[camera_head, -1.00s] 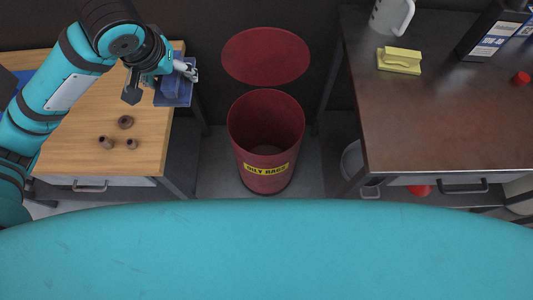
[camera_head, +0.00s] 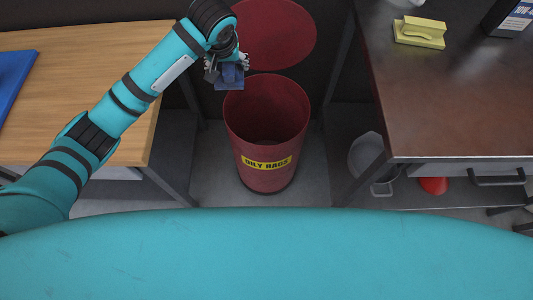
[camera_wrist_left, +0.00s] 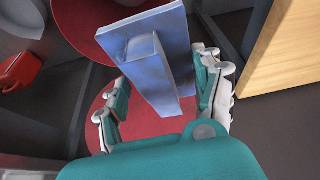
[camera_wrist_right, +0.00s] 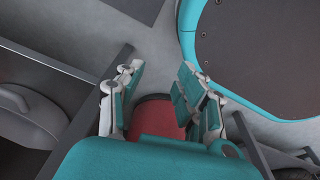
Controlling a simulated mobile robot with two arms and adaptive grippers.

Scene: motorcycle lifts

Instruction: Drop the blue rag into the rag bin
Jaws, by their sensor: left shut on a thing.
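The blue rag (camera_head: 229,82) is held by my left gripper (camera_head: 228,66) near the back left rim of the red rag bin (camera_head: 267,125). The bin is upright, open at the top, with a yellow "OILY RAGS" label. In the left wrist view the rag (camera_wrist_left: 150,55) is a flat slab with a raised ridge between the fingers. Red surfaces show behind it; I cannot tell from there whether the rag is over the opening. My right gripper (camera_wrist_right: 158,100) shows only in the right wrist view, with its fingers apart and nothing between them.
A red round lid (camera_head: 278,32) is behind the bin. A wooden table (camera_head: 75,85) stands at left with a blue item (camera_head: 12,82) on it. A dark bench (camera_head: 455,100) at right carries a yellow block (camera_head: 420,33). Open floor (camera_head: 212,170) lies between table and bin.

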